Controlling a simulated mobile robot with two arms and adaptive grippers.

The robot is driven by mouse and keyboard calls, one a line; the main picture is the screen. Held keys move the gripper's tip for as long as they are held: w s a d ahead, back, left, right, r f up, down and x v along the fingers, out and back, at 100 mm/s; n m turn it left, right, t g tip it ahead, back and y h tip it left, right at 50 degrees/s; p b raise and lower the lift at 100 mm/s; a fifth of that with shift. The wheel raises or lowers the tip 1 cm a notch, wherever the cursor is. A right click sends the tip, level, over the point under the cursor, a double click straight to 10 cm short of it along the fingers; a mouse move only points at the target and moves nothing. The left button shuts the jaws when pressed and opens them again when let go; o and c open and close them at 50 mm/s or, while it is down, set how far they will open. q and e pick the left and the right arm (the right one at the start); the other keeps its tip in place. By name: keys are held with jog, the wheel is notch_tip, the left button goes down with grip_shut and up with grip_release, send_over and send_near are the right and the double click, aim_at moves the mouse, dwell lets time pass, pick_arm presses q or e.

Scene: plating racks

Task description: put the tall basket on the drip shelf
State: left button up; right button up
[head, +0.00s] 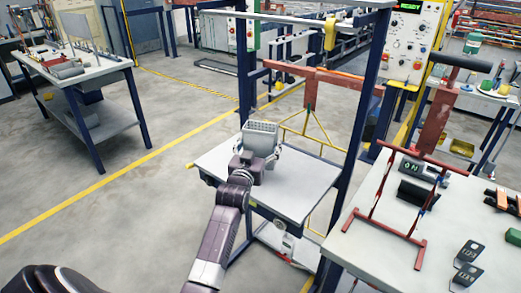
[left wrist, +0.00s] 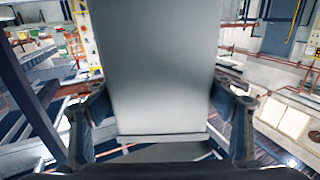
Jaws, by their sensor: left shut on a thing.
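The tall basket (head: 260,138) is a light grey box with a perforated upper part. It stands roughly upright over the far part of a grey flat-topped shelf (head: 308,180), which looks like the drip shelf. My left gripper (head: 257,157) is shut on the basket from the near side. In the left wrist view the basket's plain grey wall (left wrist: 155,70) fills the middle, with a finger on each side. The gripper hides the basket's bottom in the head view, so I cannot tell if it touches the shelf. My right gripper is not in view.
Blue posts (head: 357,100) frame the shelf, with a red hanger (head: 310,90) behind it. A workbench (head: 370,250) with a red stand (head: 385,225) is at the right. Another bench (head: 100,72) stands at the far left. The floor between is clear.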

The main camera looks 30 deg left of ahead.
aim_at(258, 155)
pick_arm(q)
jog(key=shift+f, duration=1.4)
jog(key=o, duration=1.3)
jog(key=shift+f, duration=0.15)
jog(key=shift+s, duration=0.1)
jog(key=shift+s+d, duration=0.15)
jog(key=shift+s, duration=0.15)
jog(key=b+v, duration=0.1)
jog(key=v, duration=1)
jog(key=shift+s, duration=0.1)
